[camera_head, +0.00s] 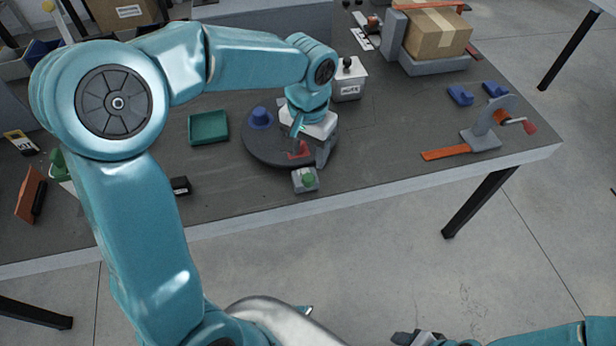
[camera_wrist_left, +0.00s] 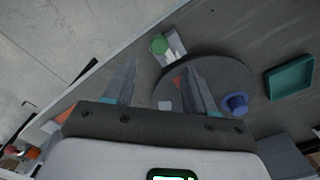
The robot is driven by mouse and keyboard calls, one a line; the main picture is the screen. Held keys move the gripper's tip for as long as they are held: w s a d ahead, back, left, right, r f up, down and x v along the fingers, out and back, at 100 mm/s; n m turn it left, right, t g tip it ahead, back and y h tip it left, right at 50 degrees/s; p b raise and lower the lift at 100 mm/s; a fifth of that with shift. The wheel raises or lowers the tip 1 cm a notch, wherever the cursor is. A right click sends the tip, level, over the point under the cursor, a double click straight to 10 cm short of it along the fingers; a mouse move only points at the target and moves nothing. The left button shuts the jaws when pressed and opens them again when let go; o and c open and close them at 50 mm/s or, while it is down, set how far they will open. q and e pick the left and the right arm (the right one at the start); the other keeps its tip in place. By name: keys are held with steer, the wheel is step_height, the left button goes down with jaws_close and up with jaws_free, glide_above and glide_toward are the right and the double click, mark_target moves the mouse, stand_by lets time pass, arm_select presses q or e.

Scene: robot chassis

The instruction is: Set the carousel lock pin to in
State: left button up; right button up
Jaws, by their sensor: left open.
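The carousel (camera_head: 262,150) is a dark round disc on the table, with a blue knobbed piece (camera_head: 260,117) and a red mark (camera_head: 299,150) on it. A small grey block with a green knob (camera_head: 308,180), apparently the lock pin, sits at its front edge. The block and green knob (camera_wrist_left: 158,44) also show in the left wrist view, ahead of the fingertips. My left gripper (camera_head: 310,150) is open and empty above the carousel, and hides part of it. My right gripper (camera_head: 418,338) shows only partly at the bottom edge.
A green tray (camera_head: 208,127) lies left of the carousel. A white box with a black knob (camera_head: 349,80) stands behind it. A grey stand with a red-handled crank (camera_head: 487,130) and an orange strip are at right. A cardboard box (camera_head: 437,35) is at the back.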

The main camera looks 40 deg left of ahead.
mark_target(308, 177)
arm_select(q)
step_height(308, 177, down, 10)
steer(key=shift+d+r+b, duration=0.1)
steer(key=shift+r+b, duration=0.1)
steer(key=shift+b, duration=0.1)
